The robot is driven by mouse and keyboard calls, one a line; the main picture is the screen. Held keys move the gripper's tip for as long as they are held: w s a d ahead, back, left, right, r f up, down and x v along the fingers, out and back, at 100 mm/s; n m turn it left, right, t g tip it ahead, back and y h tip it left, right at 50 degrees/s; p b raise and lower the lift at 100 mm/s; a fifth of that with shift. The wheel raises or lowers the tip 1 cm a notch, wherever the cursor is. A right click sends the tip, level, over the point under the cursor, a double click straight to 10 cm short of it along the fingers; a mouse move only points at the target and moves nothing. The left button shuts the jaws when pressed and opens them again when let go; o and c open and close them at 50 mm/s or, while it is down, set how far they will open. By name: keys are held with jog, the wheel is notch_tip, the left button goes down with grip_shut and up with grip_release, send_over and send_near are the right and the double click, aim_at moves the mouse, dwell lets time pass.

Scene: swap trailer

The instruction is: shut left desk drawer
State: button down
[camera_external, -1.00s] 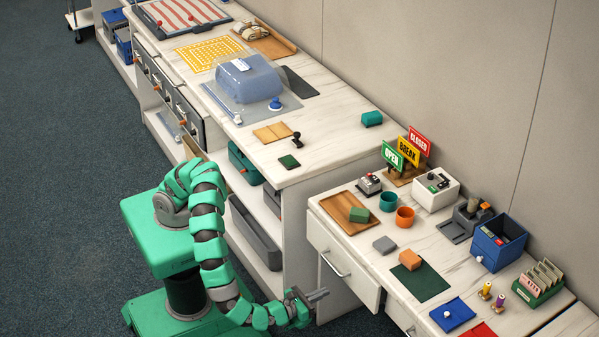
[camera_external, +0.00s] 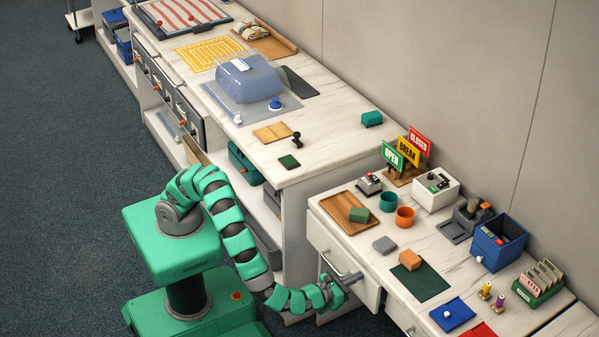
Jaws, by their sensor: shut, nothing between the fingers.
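The left desk drawer (camera_external: 367,290) is at the left end of the lower white desk (camera_external: 330,222). Its pale front carries a grey bar handle (camera_external: 328,263). The right edge of the front seems to stand a little out from the desk; I cannot tell the exact gap. My gripper (camera_external: 351,277) is shut and empty. It is at the drawer front, close to the lower end of the handle, and covers part of the front. I cannot tell whether it touches.
A wooden tray (camera_external: 336,205) with a green block, a teal cup (camera_external: 388,202) and an orange cup (camera_external: 404,217) stand on the desk above. A taller counter (camera_external: 330,122) with open shelves stands left of the desk. The dark floor (camera_external: 60,200) at left is clear.

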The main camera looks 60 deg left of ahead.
aim_at(366, 271)
jog(key=shift+w, duration=2.15)
jog(key=shift+w+r, duration=0.15)
jog(key=shift+r, duration=0.15)
jog(key=shift+p, duration=0.3)
